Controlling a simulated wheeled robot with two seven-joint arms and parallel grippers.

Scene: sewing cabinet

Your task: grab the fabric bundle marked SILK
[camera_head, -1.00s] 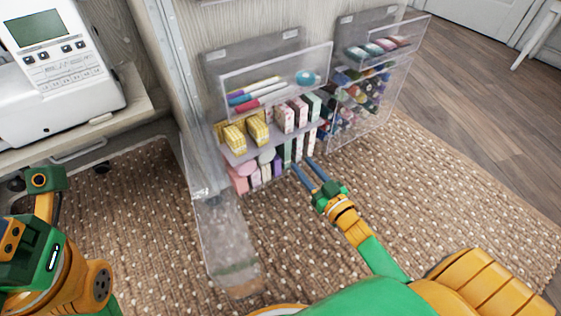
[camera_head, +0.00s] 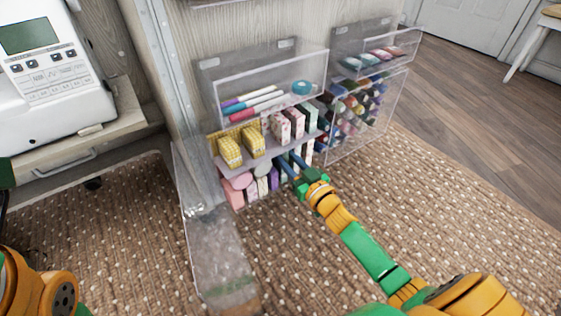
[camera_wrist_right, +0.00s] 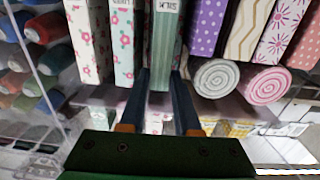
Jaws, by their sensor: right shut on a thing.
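The fabric bundle marked SILK (camera_wrist_right: 166,40) is a grey-green upright block, its label upside down at the top edge of the right wrist view. My right gripper (camera_wrist_right: 160,78) has one blue finger along each side of this bundle and is shut on it. In the head view the right gripper (camera_head: 290,163) reaches into the lower row of the clear cabinet organizer, where its fingers mostly hide the bundle.
Floral bundles (camera_wrist_right: 85,40) and a purple dotted bundle (camera_wrist_right: 206,28) stand close on either side. Rolled fabrics (camera_wrist_right: 215,77) lie beside them. A shelf with yellow bundles (camera_head: 230,151) is just above. Thread spools (camera_head: 352,108) sit to the right. The rug (camera_head: 440,200) in front is clear.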

